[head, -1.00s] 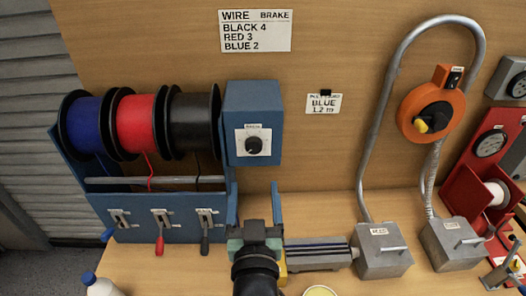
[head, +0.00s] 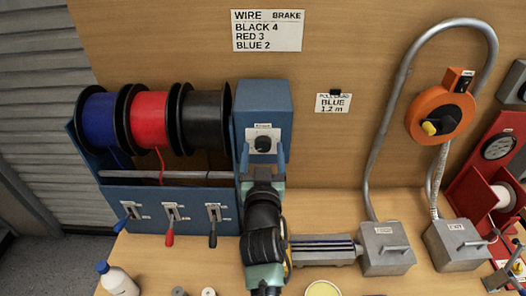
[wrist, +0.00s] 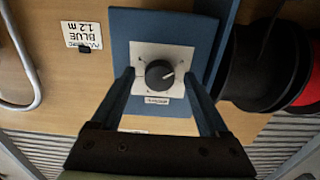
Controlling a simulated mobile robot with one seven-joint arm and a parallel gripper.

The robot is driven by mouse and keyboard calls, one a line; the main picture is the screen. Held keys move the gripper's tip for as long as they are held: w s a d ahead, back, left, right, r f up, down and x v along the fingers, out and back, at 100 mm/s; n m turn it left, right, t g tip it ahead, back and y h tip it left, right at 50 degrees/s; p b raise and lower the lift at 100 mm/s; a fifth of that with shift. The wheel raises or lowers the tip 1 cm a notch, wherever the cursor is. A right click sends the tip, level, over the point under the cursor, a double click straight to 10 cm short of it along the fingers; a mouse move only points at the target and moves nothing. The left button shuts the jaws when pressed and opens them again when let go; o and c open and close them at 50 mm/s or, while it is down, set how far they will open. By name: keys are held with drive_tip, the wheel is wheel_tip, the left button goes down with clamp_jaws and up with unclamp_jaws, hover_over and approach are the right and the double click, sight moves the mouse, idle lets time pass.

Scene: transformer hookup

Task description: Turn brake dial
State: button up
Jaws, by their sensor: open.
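The brake dial (head: 262,144) is a black round knob on a white plate, on the front of a blue box (head: 262,98) at the right end of the spool rack. It also shows in the wrist view (wrist: 160,74), with a pale pointer mark toward the upper right there. My gripper (head: 262,158) is raised in front of the dial. In the wrist view its two blue fingers (wrist: 160,82) are open, one on each side of the dial, with visible gaps to it. How far the tips are from the plate is hard to tell.
Blue, red and black spools (head: 150,118) sit left of the box, above several levers (head: 171,224). A wall sign (head: 267,30) reads "BLACK 4, RED 3, BLUE 2" under "WIRE BRAKE". Right are a grey conduit (head: 383,130), an orange reel (head: 440,113) and metal boxes (head: 388,248).

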clamp_jaws()
idle(0.3)
drive_tip(key=shift+f, duration=0.1)
drive_tip(key=m+b, duration=0.3)
drive_tip(key=shift+a+m+b, duration=0.1)
drive_tip(key=shift+m+b, duration=0.2)
drive_tip(key=shift+m, duration=0.1)
drive_tip(key=m+b, duration=0.2)
drive_tip(key=m, duration=0.3)
drive_tip(key=shift+m+b, duration=0.3)
drive_tip(key=m+b, duration=0.1)
drive_tip(key=m, duration=0.4)
drive_tip(key=m+b, duration=0.1)
drive_tip(key=m, duration=0.4)
drive_tip(key=shift+r, duration=0.2)
drive_tip(key=shift+m, duration=0.3)
